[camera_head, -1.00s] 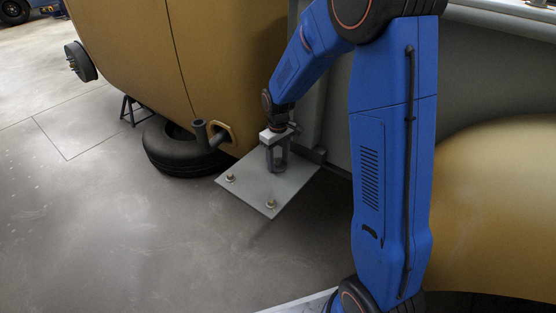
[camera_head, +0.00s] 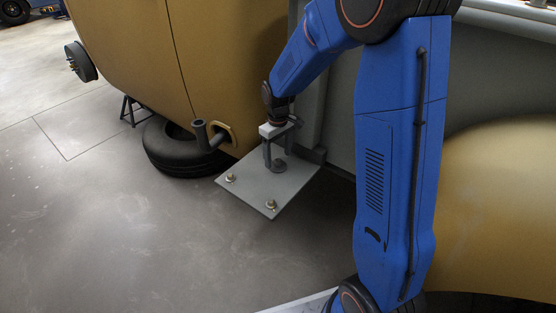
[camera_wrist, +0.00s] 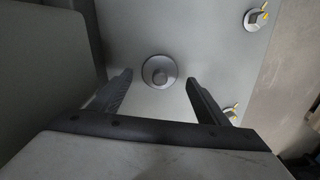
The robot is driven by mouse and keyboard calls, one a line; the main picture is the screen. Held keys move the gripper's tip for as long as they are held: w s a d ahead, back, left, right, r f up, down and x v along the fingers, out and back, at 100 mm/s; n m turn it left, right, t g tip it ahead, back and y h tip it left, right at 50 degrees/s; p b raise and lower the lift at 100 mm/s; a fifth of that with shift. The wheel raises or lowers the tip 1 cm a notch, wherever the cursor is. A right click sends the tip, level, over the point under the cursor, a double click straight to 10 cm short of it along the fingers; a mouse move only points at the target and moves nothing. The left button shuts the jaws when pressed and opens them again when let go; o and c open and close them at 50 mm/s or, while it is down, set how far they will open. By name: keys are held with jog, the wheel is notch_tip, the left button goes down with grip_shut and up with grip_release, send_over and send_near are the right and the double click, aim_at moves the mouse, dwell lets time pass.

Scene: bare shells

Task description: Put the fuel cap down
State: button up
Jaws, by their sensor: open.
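The fuel cap is a grey round disc with a raised centre knob (camera_wrist: 159,71). It rests flat on the grey plate (camera_wrist: 200,30), and in the head view it shows as a small dark disc (camera_head: 279,167) on the same plate (camera_head: 250,185). My gripper (camera_wrist: 159,74) points down over the plate with its two dark fingers spread wide, one on each side of the cap. Both fingers are apart from it. In the head view my gripper (camera_head: 277,160) is above the plate, its fingers around the cap's place.
Two bolts (camera_head: 230,178) (camera_head: 270,204) with yellow marks stand near the plate's front edge. A dark filler pipe (camera_head: 205,137) juts from the yellow body shell left of the plate. A tyre (camera_head: 178,148) lies on the floor behind it. The floor in front is clear.

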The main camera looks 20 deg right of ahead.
aim_at(278, 160)
notch_tip(278, 160, up, 9)
jog(key=shift+r, duration=0.2)
dwell(0.6)
